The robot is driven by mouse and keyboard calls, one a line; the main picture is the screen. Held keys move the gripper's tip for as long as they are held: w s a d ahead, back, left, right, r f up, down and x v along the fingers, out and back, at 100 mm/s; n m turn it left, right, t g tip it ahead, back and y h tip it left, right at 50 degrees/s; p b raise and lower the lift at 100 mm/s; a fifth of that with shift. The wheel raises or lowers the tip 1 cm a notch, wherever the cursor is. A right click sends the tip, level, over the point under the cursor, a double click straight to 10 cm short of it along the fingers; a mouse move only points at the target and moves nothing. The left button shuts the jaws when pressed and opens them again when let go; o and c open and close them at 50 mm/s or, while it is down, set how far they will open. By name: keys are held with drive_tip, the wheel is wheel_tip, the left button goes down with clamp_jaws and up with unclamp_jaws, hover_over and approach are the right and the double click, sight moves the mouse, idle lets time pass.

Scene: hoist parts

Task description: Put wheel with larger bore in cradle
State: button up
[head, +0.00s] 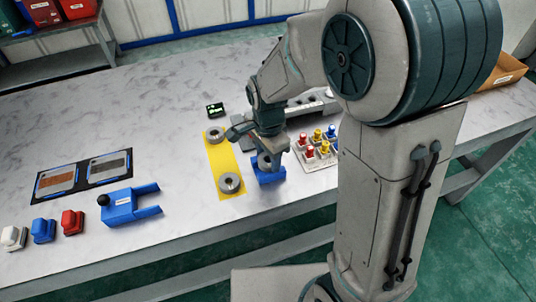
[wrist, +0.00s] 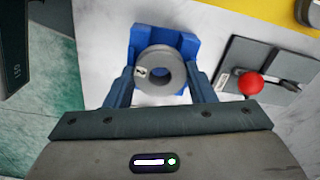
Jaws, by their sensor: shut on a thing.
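A grey wheel (wrist: 149,72) with a round bore is between the fingers of my gripper (wrist: 161,78), which is shut on it. It also shows in the head view (head: 265,160), partly covered by my gripper. A blue cradle (wrist: 187,47) is directly under and around the wheel; it stands on the table in the head view (head: 270,179). I cannot tell whether the wheel rests fully in it. Two other grey wheels, a far one (head: 214,135) and a near one (head: 229,183), lie on a yellow mat (head: 222,160) left of the cradle.
A board of red, yellow and blue knobs (head: 318,146) stands close right of the cradle. A small black display (head: 215,110) is behind the mat. A blue forked part (head: 124,207), colored blocks (head: 43,230) and a dark panel (head: 83,174) lie left. Table between is clear.

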drive_tip(key=shift+s+f, duration=0.1)
drive_tip(key=shift+f, duration=0.05)
drive_tip(key=o, duration=1.4)
drive_tip(key=shift+f, duration=0.1)
drive_tip(key=shift+s+d+r+p, duration=0.1)
drive_tip(key=shift+d+r+p, duration=0.05)
drive_tip(key=shift+r+p, duration=0.7)
drive_tip(key=shift+r, duration=0.1)
drive_tip(key=shift+w+r+p, duration=0.2)
drive_tip(key=shift+r+p, duration=1.85)
drive_tip(key=shift+r, duration=0.7)
